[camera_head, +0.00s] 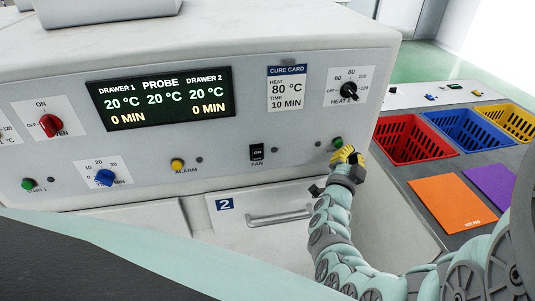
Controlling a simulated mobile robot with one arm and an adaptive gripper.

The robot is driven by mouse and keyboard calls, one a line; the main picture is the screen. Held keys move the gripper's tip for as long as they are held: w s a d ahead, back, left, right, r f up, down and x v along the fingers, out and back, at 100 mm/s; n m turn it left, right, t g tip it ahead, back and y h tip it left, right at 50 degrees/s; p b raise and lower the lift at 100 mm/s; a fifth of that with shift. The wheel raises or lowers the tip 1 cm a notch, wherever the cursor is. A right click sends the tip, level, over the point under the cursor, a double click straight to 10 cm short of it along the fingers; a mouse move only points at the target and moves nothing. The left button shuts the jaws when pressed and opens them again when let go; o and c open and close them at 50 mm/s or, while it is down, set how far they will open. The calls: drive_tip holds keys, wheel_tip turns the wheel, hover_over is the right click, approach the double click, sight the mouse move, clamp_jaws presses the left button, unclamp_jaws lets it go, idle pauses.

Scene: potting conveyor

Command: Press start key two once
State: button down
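A round green key (337,142) sits on the right part of the oven's front panel, above the drawer marked 2. Its label is mostly covered by my gripper. My gripper (346,156) has yellow fingers and is right at the panel, just below the green key. I cannot tell whether the fingers touch the key, and the spread of the fingertips is too small to judge. A second green key (29,184), labelled START 1, is at the panel's left end. The display (160,97) reads 20 °C for both drawers and the probe, and 0 MIN for each drawer.
A yellow ALARM button (177,164), a black fan switch (257,152) and a heat knob (349,91) are on the panel. Red (413,137), blue (472,129) and yellow (512,121) baskets stand to the right.

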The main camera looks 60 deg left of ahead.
drive_tip(key=shift+w+a, duration=0.1)
drive_tip(key=shift+a, duration=0.05)
idle(1.4)
drive_tip(key=shift+w+a+b, duration=0.15)
drive_tip(key=shift+a+b, duration=0.2)
drive_tip(key=shift+w+a+b, duration=0.2)
drive_tip(key=shift+a+b, duration=0.1)
drive_tip(key=shift+a, duration=0.1)
idle(0.7)
drive_tip(key=shift+s+d, duration=0.1)
drive_tip(key=shift+d, duration=0.05)
drive_tip(key=shift+s+d, duration=0.35)
drive_tip(key=shift+d, duration=0.25)
idle(0.3)
drive_tip(key=shift+s+d, duration=0.3)
drive_tip(key=shift+d, duration=0.45)
drive_tip(key=shift+s+d, duration=0.35)
drive_tip(key=shift+d, duration=0.45)
drive_tip(key=shift+s+d, duration=0.3)
drive_tip(key=shift+d, duration=0.45)
